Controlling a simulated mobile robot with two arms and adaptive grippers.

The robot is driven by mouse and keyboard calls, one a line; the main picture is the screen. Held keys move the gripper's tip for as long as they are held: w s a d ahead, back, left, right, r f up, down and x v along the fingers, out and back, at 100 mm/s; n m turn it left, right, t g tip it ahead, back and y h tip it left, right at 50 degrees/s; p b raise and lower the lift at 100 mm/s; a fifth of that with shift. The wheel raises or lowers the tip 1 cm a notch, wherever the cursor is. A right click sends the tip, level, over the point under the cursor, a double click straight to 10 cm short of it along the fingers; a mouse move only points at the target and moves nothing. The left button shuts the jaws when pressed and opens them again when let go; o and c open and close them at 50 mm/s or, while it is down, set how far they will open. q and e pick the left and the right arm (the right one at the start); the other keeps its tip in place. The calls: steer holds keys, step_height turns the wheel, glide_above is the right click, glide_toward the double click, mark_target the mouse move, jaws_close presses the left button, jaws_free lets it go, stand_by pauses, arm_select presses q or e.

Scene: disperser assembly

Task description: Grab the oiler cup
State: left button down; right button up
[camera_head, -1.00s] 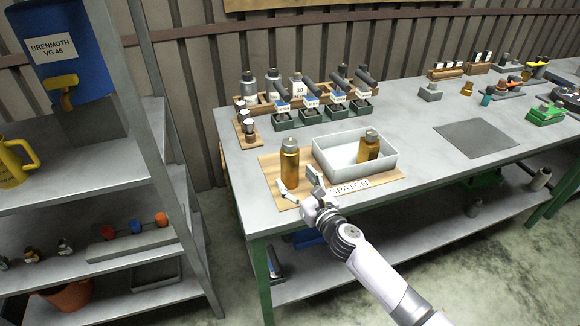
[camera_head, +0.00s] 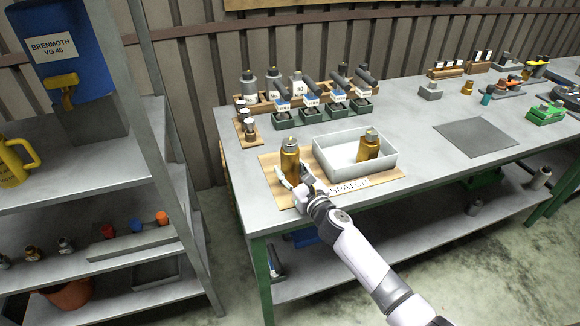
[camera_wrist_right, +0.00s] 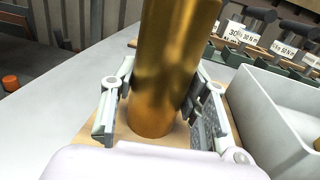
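An amber oiler cup (camera_head: 290,162) with a grey cap stands upright on the wooden board, left of the grey tray. A second amber cup (camera_head: 368,148) stands inside the tray. My right gripper (camera_head: 293,179) is at the lower part of the left cup, with its fingers on either side of it. The right wrist view shows the cup (camera_wrist_right: 168,65) standing between the two open fingers; whether either pad touches it is hard to tell. My left gripper is not in view.
The grey tray (camera_head: 325,165) is close on the right of the gripped area. The board (camera_head: 272,170) lies at the bench's front left. Socketed green holders (camera_head: 287,121) and several bottles stand behind. A shelf rack (camera_head: 188,185) stands left.

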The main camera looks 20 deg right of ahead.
jaws_close()
steer(key=shift+r, duration=0.15)
stand_by(0.4)
steer(key=shift+w+r, duration=0.1)
